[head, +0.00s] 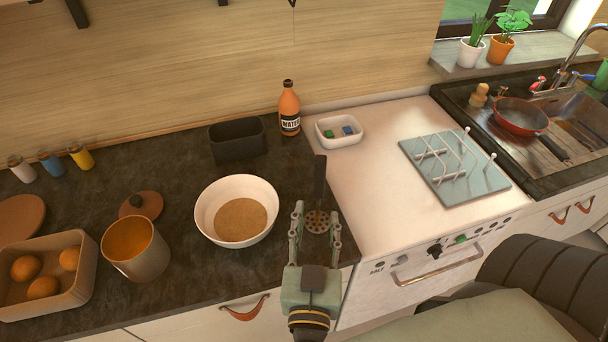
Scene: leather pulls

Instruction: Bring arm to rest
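My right gripper (317,226) is at the bottom middle of the head view, over the front edge of the dark counter. Its two fingers are spread apart and point away from me. A dark slotted utensil (319,182) shows between and beyond the fingertips, its round perforated head framed by them. I see no clear grip on it, and cannot tell how far the fingers are above it. My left gripper is not in view.
Left of the gripper are a white bowl (263,198), a tan pot (136,250) and a crate of oranges (77,291). Behind are a black bin (236,142) and an orange water bottle (289,108). Right are a white stove (385,202) with a grey rack (454,168) and a sink with a red pan (521,116).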

